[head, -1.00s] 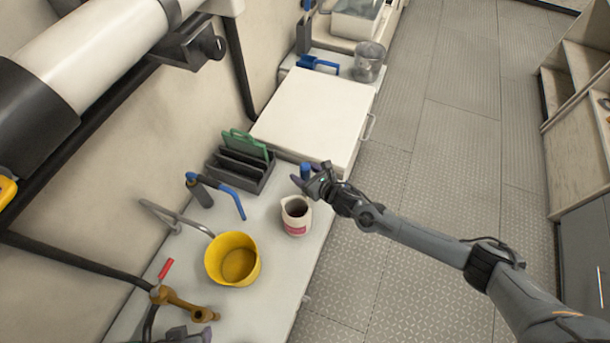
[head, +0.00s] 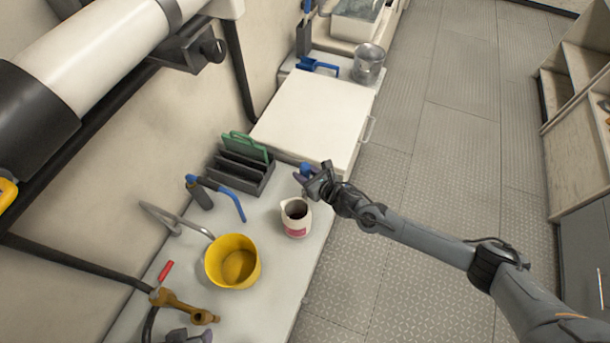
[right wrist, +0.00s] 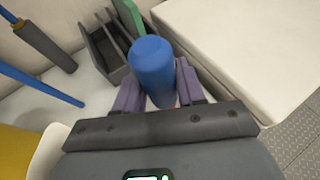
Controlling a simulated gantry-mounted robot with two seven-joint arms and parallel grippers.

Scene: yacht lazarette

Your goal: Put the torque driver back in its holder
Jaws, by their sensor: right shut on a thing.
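My right gripper (head: 309,178) is shut on a blue rounded handle (right wrist: 153,68), which I take to be the torque driver. In the right wrist view it stands between the two purple fingers, its lower part hidden by the gripper. In the head view the blue handle (head: 306,169) shows just above the fingers, over the counter beyond the white jug. I cannot tell which thing is its holder; a dark slotted rack (head: 240,172) with a green plate stands left of the gripper.
A white jug (head: 296,218) with a red label stands close below the right gripper. A yellow pot (head: 232,262), a grey tool with a blue tube (head: 230,200) and a brass fitting (head: 180,302) stand left. A white box (head: 312,115) lies behind. Floor is clear at right.

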